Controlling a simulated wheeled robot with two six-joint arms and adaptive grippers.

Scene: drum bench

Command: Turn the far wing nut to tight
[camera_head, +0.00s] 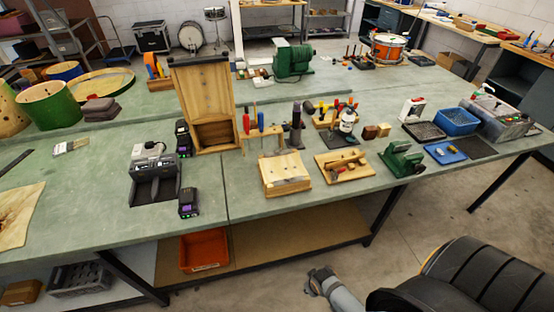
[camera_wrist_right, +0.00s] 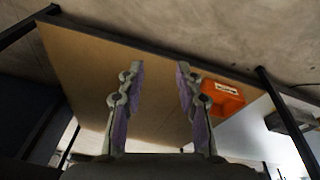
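I cannot make out a wing nut for certain; any is too small to tell in the head view. A wooden block (camera_head: 285,178) with small fittings on its upper face sits near the bench's front edge. My left gripper is not in view.
A green vise-like tool (camera_head: 403,159) and a blue tray (camera_head: 445,154) stand to the right. A tall wooden cabinet (camera_head: 203,80) rises to the left. An orange bin (camera_head: 204,251) sits on the shelf below, also seen in the wrist view (camera_wrist_right: 222,97).

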